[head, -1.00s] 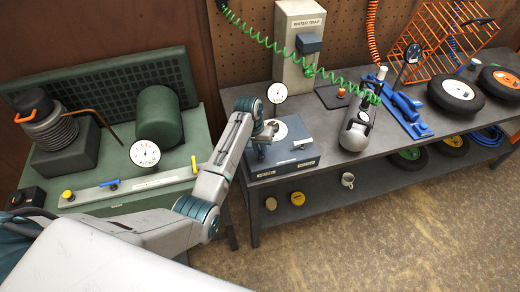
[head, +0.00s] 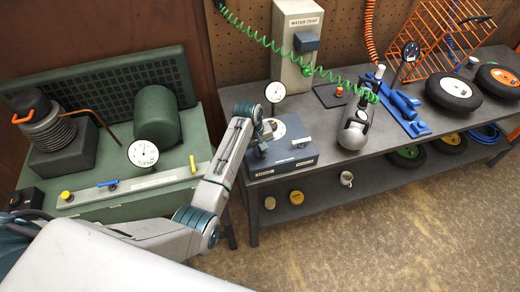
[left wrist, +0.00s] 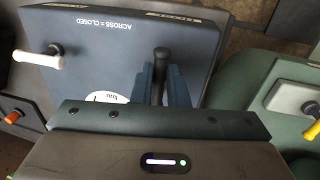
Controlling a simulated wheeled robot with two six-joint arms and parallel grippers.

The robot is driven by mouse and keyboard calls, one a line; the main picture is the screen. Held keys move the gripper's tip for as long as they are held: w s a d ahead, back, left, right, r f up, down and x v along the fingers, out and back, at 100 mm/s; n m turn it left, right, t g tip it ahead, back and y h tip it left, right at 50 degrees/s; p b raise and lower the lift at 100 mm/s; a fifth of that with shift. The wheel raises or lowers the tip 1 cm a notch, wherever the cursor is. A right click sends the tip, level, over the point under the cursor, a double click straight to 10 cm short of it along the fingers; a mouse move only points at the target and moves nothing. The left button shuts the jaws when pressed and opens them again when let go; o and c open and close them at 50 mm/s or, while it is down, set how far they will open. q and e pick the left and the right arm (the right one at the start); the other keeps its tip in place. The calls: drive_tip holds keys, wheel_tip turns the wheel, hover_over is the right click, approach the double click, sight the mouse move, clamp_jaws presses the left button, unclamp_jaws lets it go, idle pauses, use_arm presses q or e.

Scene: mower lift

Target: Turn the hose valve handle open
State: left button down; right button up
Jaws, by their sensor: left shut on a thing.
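A blue-grey box (head: 285,155) with a white dial and handles stands on the grey bench. In the left wrist view the box (left wrist: 110,45) appears upside down, with the words "ACROSS = CLOSED" on its top. My left gripper (left wrist: 160,72) reaches over the box and is shut on a dark handle (left wrist: 161,53), whose rounded end shows past the fingers. A white handle (left wrist: 40,60) on the same box stands apart from the gripper. The labels at the box's edge are too small to read. My right gripper is not in view.
A green bench (head: 150,205) with a gauge, a tank and a yellow lever (head: 193,163) stands at the left. A water trap (head: 300,50) stands behind the box. A grey cylinder (head: 352,135) with a green hose stands to its right. Wheels lie farther right.

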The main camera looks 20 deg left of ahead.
use_arm(q)
drive_tip(key=shift+w+r, duration=0.1)
drive_tip(key=c, duration=1.4)
unclamp_jaws()
drive_tip(key=shift+c, duration=0.2)
wheel_tip(320, 180, up, 10)
drive_tip(key=s+a+b, duration=0.1)
drive_tip(key=b, duration=0.2)
drive_tip(key=shift+s+a+r, duration=0.2)
drive_tip(key=shift+a+r, duration=0.05)
drive_tip(key=shift+a, duration=0.1)
drive_tip(key=shift+f, duration=0.1)
